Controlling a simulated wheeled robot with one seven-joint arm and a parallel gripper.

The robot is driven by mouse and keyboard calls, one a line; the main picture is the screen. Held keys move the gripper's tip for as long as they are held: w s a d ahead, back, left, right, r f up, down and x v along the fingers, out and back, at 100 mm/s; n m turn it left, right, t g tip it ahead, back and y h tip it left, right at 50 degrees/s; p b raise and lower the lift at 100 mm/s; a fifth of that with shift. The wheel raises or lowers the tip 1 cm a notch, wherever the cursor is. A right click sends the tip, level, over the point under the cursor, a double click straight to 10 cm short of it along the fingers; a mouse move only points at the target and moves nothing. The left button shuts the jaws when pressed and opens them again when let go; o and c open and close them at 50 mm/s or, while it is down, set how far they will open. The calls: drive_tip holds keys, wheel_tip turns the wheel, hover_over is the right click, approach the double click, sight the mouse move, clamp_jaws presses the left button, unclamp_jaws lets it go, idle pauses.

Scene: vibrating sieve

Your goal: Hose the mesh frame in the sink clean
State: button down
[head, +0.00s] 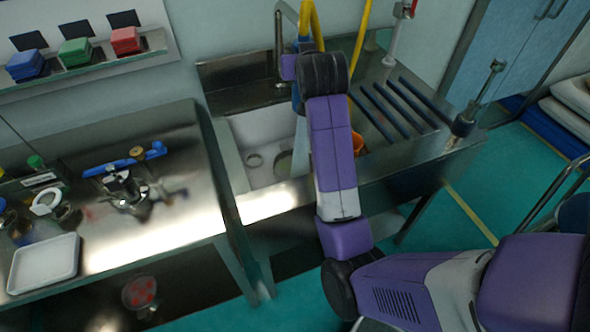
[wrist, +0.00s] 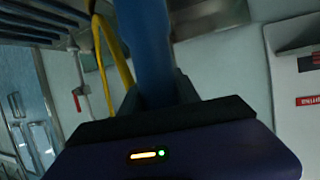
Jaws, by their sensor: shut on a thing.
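The sink (head: 240,133) is a pale basin in a steel counter. A round greyish rim (head: 284,163) shows on its floor, partly behind my arm; it may be the mesh frame, but no mesh can be made out. My gripper (wrist: 158,92) is shut on a blue handle (wrist: 146,40), which stands up between the dark fingers. A yellow hose (wrist: 116,55) runs close beside the handle. The hose also shows in the head view (head: 361,45), above the sink. My wrist hides most of the gripper there. No water can be seen.
A tap (head: 279,40) stands behind the sink, close to my wrist. Dark bars (head: 400,105) lie on the counter at right. An orange thing (head: 358,142) shows beside my arm. The left bench (head: 185,215) holds a blue-handled device (head: 125,185) and a white tray (head: 45,264).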

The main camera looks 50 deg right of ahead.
drive_tip(key=shift+f+b, duration=2.65)
drive_tip(key=shift+f, duration=1.8)
drive_tip(key=shift+f+b, duration=1.45)
drive_tip(key=shift+f, duration=0.95)
drive_tip(key=d, duration=0.3)
drive_tip(key=shift+d+f+p, duration=0.2)
drive_tip(key=shift+f+p, duration=0.05)
drive_tip(key=shift+p, duration=0.15)
